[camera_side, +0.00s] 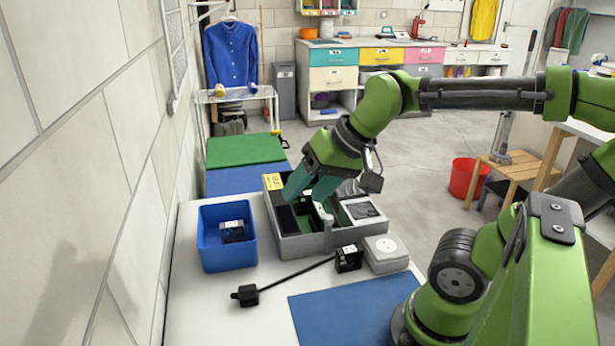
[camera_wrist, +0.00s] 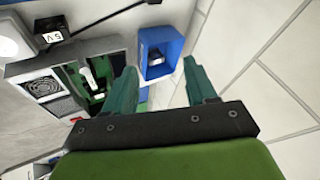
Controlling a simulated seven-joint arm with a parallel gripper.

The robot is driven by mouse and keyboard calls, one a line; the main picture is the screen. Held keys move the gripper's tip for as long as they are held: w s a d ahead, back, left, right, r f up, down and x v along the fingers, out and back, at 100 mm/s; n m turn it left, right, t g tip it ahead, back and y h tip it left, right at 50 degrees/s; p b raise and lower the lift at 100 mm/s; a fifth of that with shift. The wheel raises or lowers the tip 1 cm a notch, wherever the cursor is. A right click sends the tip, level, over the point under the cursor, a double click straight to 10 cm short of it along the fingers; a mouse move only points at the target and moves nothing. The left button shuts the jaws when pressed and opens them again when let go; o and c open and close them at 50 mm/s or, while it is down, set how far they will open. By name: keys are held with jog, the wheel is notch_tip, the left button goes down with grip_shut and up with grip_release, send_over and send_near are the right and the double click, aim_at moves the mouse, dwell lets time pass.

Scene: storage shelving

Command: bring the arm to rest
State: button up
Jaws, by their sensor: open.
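My green arm reaches in from the right in the side view. My gripper (camera_side: 313,187) points down over the grey open device case (camera_side: 310,243), close to its left part. In the wrist view my gripper (camera_wrist: 162,85) has its two teal fingers spread wide, with nothing between them. The case (camera_wrist: 25,68) shows in the wrist view left of the fingers, with a green board and a fan grille inside. In the side view my fingers hide part of the case's inside. I cannot tell whether they touch it.
A blue bin (camera_side: 227,262) with a dark item stands left of the case. A black adapter (camera_side: 348,259) with a cable and a white round-faced box (camera_side: 386,252) sit in front. A blue mat (camera_side: 345,310) lies near my base. A tiled wall (camera_side: 100,150) bounds the left.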

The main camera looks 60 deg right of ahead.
jog(key=shift+s+a+f+n+t, duration=0.15)
jog(key=shift+s+a+f+n, duration=0.2)
jog(key=shift+s+n, duration=0.2)
jog(key=shift+s+a+f+n+t, duration=0.2)
jog(key=shift+s+a+n, duration=0.2)
jog(key=shift+s+n, duration=0.15)
dwell(0.5)
